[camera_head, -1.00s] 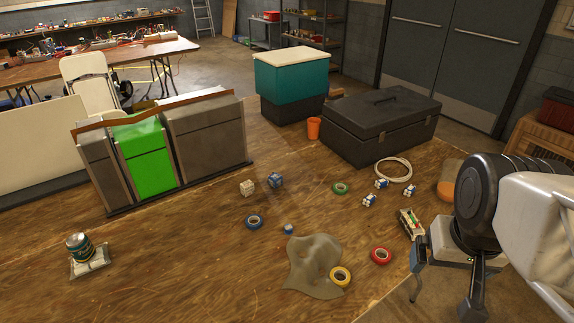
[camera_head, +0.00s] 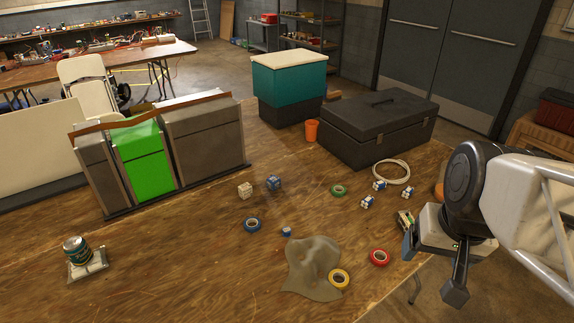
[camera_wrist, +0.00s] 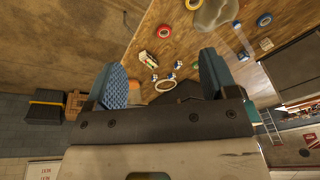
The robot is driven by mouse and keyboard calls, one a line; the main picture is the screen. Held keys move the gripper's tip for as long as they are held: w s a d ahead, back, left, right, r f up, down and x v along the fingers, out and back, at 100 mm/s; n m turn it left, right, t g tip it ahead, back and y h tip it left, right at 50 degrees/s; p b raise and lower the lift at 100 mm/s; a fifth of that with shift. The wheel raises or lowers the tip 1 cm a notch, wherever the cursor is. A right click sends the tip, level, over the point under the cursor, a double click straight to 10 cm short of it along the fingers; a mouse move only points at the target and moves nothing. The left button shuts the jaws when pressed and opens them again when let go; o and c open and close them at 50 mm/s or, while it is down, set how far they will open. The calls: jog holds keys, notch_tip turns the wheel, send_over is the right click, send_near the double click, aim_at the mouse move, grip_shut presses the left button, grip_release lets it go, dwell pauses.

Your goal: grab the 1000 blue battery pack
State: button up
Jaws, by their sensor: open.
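No label reading 1000 is legible. Several small white-and-blue blocks, possibly battery packs, lie on the wooden table near its right side: one (camera_head: 379,186) at the back, one (camera_head: 367,202) in front, one (camera_head: 408,193) to the right. They also show small in the wrist view, one of them here (camera_wrist: 178,64). A blue block (camera_head: 274,183) and a small blue piece (camera_head: 287,231) lie farther left. My gripper (camera_wrist: 162,78) is open and empty, its blue-padded fingers wide apart.
A long multicoloured pack (camera_head: 404,221) lies beside my gripper and is partly hidden. A white cable coil (camera_head: 391,171) and a black case (camera_head: 378,127) lie behind the blocks. Tape rolls, including red (camera_head: 379,257) and yellow (camera_head: 339,279), lie in front.

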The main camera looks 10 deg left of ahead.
jog(key=w+a+f+m+g+y, duration=0.1)
jog(key=w+a+m+y, duration=0.15)
jog(key=w+a, duration=0.45)
jog(key=w+a+f+m+y, duration=0.1)
jog(key=w+a+m+y, duration=0.2)
jog(key=w, duration=0.6)
jog(key=m+t+y, duration=0.3)
jog(key=m+y, duration=0.3)
jog(key=m, duration=0.6)
send_over(278, 181)
jog(key=s+d, duration=0.9)
jog(key=s, duration=0.3)
notch_tip(278, 181, down, 17)
jog(key=w+a+f+m+t, duration=0.1)
jog(key=w+f+m, duration=0.1)
jog(key=w+f, duration=0.1)
jog(key=w+a+f+m, duration=0.2)
jog(key=w+f, duration=0.1)
jog(key=f, duration=0.3)
jog(key=w+a+f+m+t, duration=0.1)
jog(key=w+a+f+m, duration=0.1)
jog(key=f, duration=0.3)
jog(key=shift+w+f+t+h, duration=0.1)
jog(key=shift+w+t+h, duration=0.2)
jog(key=shift+w, duration=0.35)
jog(key=shift+x, duration=1.3)
jog(key=shift+x, duration=2.6)
